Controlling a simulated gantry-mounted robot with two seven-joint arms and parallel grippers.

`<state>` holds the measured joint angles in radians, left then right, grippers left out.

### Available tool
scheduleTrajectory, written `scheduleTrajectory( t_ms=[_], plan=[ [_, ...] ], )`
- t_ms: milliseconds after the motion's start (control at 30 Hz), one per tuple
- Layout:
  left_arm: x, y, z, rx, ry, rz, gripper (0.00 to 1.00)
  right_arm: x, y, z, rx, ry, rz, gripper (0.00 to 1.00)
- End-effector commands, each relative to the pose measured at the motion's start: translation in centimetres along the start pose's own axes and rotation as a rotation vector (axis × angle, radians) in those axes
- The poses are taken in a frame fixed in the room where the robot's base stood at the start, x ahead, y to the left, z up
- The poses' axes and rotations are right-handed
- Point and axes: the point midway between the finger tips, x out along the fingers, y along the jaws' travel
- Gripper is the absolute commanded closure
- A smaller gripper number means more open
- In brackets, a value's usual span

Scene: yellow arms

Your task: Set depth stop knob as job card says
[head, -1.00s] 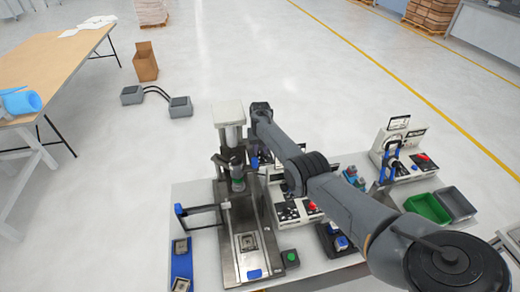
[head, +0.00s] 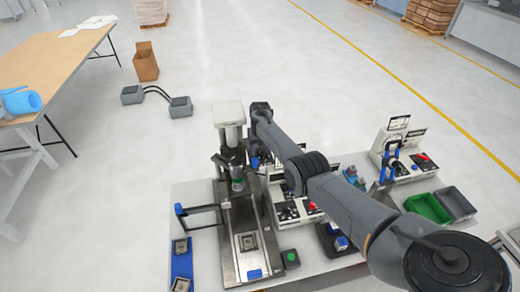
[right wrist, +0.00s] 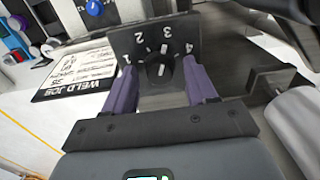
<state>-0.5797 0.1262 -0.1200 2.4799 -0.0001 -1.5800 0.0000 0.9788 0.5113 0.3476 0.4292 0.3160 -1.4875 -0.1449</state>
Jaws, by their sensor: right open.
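The depth stop knob (right wrist: 158,70) is a dark round knob in front of a grey dial plate (right wrist: 152,42) numbered 1 to 4. A white mark above it lies near the 3; the exact setting is hard to tell. My right gripper (right wrist: 160,74) is open, its purple fingers on either side of the knob with visible gaps. In the head view the right gripper (head: 255,160) is small and partly hidden beside the press (head: 230,135). A job card (right wrist: 75,72) headed "WELD JOB" lies left of the dial; its smaller lines are hard to read. My left gripper is out of view.
A grey cylinder (right wrist: 298,120) stands close on the right in the wrist view. Control boxes stand under and beside my right arm.

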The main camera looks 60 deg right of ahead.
Motion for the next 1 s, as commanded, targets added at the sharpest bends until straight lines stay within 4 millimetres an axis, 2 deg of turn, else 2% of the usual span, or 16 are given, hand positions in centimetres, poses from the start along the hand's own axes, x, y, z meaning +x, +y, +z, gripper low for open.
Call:
scheduleTrajectory(
  t_ms=[267,567,600,767,833,1000],
  plan=[
    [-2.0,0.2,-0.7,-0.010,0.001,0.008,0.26,-2.1,0.0,0.0,0.000,0.000,0.000,0.43],
    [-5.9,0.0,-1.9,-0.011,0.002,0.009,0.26,-6.3,0.0,0.0,0.000,0.000,0.000,0.43],
    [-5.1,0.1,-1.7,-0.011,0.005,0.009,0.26,-6.1,0.1,-0.1,0.000,0.002,0.002,0.43],
    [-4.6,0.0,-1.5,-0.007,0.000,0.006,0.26,-8.2,0.0,0.0,-0.001,0.003,0.001,0.43],
    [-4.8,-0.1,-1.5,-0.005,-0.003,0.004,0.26,-9.2,0.0,-0.1,0.000,0.003,0.001,0.43],
    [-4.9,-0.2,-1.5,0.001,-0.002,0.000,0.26,-10.5,0.0,0.0,0.000,0.001,0.000,0.43]
  ],
)
